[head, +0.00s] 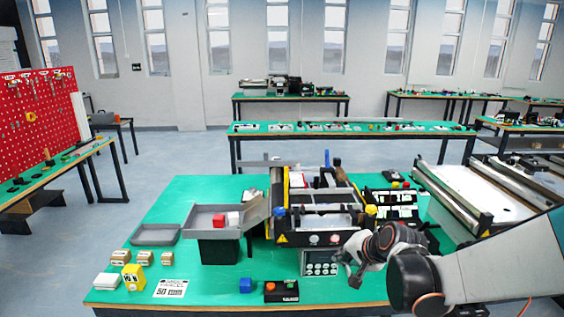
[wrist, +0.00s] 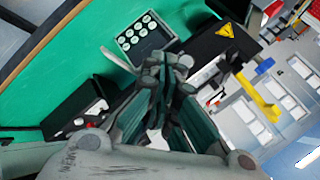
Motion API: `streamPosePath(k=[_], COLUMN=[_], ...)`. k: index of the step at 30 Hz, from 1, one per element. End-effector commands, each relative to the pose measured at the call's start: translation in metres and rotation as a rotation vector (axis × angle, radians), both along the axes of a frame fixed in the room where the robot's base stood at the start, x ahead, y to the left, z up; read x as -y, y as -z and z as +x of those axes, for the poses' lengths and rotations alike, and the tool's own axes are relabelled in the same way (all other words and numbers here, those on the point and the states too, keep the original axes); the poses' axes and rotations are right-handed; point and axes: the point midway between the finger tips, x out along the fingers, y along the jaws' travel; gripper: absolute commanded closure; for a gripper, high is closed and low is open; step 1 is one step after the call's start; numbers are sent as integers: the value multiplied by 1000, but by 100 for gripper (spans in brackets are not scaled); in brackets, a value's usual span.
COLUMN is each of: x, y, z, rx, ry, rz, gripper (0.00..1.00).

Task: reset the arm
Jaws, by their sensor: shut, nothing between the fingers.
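My arm reaches in from the lower right of the head view. My gripper (head: 351,272) is at its end, low over the front of the green table, just right of the button panel (head: 320,263). In the wrist view my gripper (wrist: 168,72) has its dark fingers drawn together, with nothing held between them. The button panel (wrist: 138,35) shows beyond the fingertips there. Whether the fingers touch anything is hard to tell.
The mini conveyor (head: 318,222) stands behind my gripper. A grey tray (head: 190,220) holds red and white cubes. A yellow box (head: 133,277) stands far left. Green table front-left has free patches.

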Motion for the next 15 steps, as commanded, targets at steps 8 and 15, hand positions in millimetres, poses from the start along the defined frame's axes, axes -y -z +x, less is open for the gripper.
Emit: streamPosePath(k=[8, 15], x=[-4, -3], y=[-42, -62], z=[-67, -129], rx=[0, -2], ry=[-131, -245], rz=[-195, -361], gripper=[100, 100])
